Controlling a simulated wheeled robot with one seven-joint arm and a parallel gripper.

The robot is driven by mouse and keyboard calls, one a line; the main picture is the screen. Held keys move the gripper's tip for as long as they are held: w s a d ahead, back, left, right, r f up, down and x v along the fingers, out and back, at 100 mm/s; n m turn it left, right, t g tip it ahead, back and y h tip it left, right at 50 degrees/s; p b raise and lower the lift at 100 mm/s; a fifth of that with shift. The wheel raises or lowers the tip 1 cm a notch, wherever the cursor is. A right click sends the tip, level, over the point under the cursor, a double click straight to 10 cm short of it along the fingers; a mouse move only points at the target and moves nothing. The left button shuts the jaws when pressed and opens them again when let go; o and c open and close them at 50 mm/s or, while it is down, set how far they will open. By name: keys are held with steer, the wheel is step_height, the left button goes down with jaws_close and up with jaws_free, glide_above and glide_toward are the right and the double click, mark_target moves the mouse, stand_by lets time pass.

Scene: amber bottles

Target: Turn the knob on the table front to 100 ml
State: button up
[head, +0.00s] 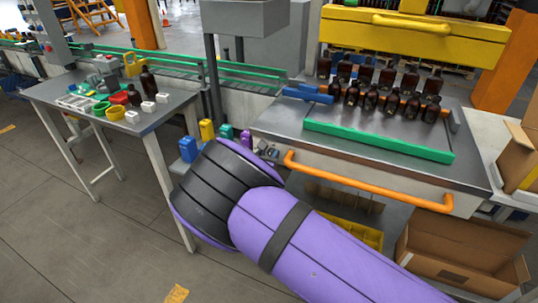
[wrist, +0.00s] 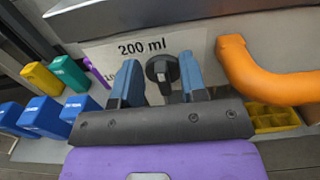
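The black round knob (wrist: 161,69) sits on the pale table front in the wrist view, with a small light mark on its face. The printed label "200 ml" (wrist: 142,47) is just above it. Another label to the left is mostly hidden behind my left finger; only its first characters show. My gripper (wrist: 158,60) has its two blue fingers apart, one on each side of the knob, with gaps visible. I cannot tell how far the fingertips are from the panel.
An orange handle bar (head: 365,182) runs along the table front, close right of my gripper. Blue, yellow and teal containers (wrist: 40,117) stand to the left. Several amber bottles (head: 370,98) stand on the table behind a green rail (head: 378,141). An open cardboard box (head: 460,250) is lower right.

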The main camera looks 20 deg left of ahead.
jaws_close()
